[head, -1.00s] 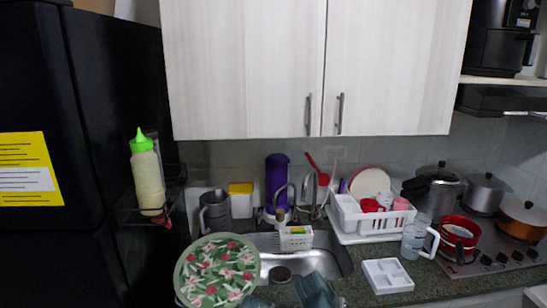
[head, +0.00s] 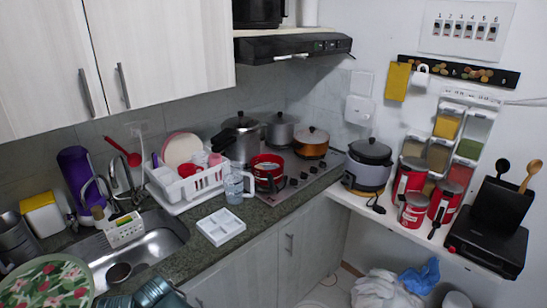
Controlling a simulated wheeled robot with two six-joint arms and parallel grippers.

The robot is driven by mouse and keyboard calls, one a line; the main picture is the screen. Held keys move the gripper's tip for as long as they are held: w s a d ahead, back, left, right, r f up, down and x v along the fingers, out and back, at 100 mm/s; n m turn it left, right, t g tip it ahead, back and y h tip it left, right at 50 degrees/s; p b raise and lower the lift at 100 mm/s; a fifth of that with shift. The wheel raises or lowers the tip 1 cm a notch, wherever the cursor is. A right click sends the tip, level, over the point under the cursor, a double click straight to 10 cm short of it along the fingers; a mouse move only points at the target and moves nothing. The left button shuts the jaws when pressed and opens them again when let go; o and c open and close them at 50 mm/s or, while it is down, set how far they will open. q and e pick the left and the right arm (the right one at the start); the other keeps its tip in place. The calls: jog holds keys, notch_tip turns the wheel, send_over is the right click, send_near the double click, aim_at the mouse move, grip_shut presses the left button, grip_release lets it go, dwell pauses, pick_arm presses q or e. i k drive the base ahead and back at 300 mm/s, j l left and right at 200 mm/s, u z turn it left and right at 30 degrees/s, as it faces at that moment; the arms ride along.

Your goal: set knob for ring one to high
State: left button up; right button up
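The stove (head: 280,193) is a steel cooktop set in the counter along the back wall. A row of small dark knobs (head: 304,176) runs along its front edge, right of the red pot. They are too small to read their settings or labels, and I cannot tell which one belongs to ring one. A red pot (head: 267,170), an orange-brown pot (head: 312,150), a steel pot (head: 280,132) and a pressure cooker (head: 238,145) stand on the stove. Neither of my grippers is in view.
A white dish rack (head: 188,190), a clear jug (head: 233,188) and a white divided tray (head: 220,226) stand left of the stove. A rice cooker (head: 368,172) and red canisters (head: 414,210) sit on the right shelf (head: 345,200). The floor below is partly cluttered with bags (head: 380,290).

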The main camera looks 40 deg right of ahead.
aim_at(293, 182)
jog(key=z, duration=1.25)
jog(key=i, duration=0.05)
